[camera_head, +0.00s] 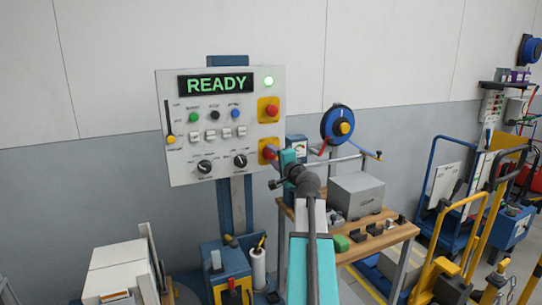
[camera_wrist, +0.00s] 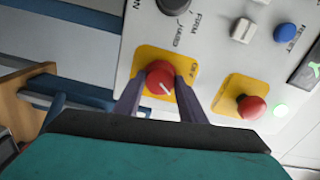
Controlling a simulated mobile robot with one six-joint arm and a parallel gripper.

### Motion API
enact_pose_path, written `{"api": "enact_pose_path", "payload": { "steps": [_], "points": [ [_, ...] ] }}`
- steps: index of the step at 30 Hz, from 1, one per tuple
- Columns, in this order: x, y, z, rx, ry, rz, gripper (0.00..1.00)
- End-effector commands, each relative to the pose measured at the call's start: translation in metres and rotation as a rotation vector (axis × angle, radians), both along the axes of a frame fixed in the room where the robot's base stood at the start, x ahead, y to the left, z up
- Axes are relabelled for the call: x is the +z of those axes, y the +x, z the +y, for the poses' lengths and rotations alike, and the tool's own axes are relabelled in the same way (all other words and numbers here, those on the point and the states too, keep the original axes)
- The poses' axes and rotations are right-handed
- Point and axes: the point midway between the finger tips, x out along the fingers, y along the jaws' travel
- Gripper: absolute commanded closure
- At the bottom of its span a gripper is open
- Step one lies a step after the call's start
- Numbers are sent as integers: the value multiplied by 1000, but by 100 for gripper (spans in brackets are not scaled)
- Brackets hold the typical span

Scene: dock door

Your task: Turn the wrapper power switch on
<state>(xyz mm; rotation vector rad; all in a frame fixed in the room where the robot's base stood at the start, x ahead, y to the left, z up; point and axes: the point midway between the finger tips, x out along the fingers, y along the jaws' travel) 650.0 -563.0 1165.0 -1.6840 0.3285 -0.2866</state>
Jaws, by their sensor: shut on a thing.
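The wrapper control panel (camera_head: 178,88) is a light board on a blue post. Its display (camera_head: 216,84) reads READY in green, and a green lamp (camera_head: 268,80) at its top right is lit. The power switch is a red rotary knob (camera_wrist: 159,78) with a white mark, on a yellow plate at the panel's lower right. The mark points to the lower right in the wrist view; lettering beside it seems to read OFF. My gripper (camera_wrist: 158,84) has its two fingers on either side of the knob, shut on it. In the head view my gripper (camera_head: 273,153) partly hides the knob.
A red mushroom button (camera_wrist: 250,106) on another yellow plate sits close beside the knob. Black dials (camera_head: 205,167), small buttons and a slider share the panel. A wooden bench (camera_head: 370,243) with a grey box stands at right; yellow and blue carts stand beyond.

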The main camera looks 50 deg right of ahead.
Motion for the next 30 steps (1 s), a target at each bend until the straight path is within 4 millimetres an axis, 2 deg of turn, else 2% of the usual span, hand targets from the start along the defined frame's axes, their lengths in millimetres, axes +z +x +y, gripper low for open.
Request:
{"api": "enact_pose_path", "payload": {
  "steps": [1,9,23,24,27,30],
  "points": [
    [7,4,2,5,27,-20,85],
    [7,4,2,4,123,-60,85],
    [7,4,1,4,141,-69,85],
    [8,4,1,4,141,-69,60],
    [7,4,1,4,142,-67,44],
    [5,3,1,3,142,-65,44]
  ]
}}
